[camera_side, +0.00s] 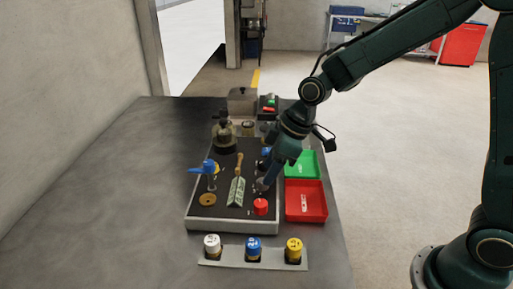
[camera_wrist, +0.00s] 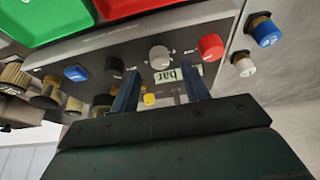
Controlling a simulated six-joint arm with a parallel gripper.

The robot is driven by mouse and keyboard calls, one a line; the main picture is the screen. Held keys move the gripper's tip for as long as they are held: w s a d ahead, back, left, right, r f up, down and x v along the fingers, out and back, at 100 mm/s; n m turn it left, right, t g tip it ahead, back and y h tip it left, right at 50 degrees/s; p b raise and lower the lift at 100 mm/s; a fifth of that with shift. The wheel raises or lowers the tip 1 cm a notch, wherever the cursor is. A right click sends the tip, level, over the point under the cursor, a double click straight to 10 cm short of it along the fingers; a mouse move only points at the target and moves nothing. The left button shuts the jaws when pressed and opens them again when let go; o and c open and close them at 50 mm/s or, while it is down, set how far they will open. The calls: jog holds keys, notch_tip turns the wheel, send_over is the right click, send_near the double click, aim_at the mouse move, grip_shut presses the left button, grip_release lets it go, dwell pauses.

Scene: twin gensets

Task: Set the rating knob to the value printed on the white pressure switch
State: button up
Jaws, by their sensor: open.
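The white pressure switch (camera_side: 212,246) stands at the left of a rack in front of the panel. It also shows at the right of the wrist view (camera_wrist: 245,66); its print is too small to read. A round grey knob (camera_wrist: 160,58), possibly the rating knob, sits on the panel beside a small pale display (camera_wrist: 166,76) with dark characters, upside down and not clearly legible. My gripper (camera_side: 266,184) is over the right part of the panel, pointing down. In the wrist view my open gripper (camera_wrist: 161,74) has its fingers on either side of the grey knob's line, holding nothing.
A red knob (camera_side: 261,206), a blue button (camera_wrist: 76,73) and a black knob (camera_wrist: 115,65) flank the grey knob. Green (camera_side: 302,163) and red (camera_side: 306,202) trays lie right of the panel. Blue (camera_side: 253,247) and yellow (camera_side: 293,249) switches share the rack. The table's left is clear.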

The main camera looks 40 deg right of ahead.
jog(key=shift+x, duration=1.55)
jog(key=c, duration=1)
jog(key=shift+a+m, duration=0.1)
jog(key=shift+m, duration=0.3)
jog(key=m+t+h, duration=0.1)
jog(key=m, duration=0.2)
jog(key=shift+s+a, duration=0.1)
jog(key=m+h, duration=0.2)
jog(key=m, duration=0.3)
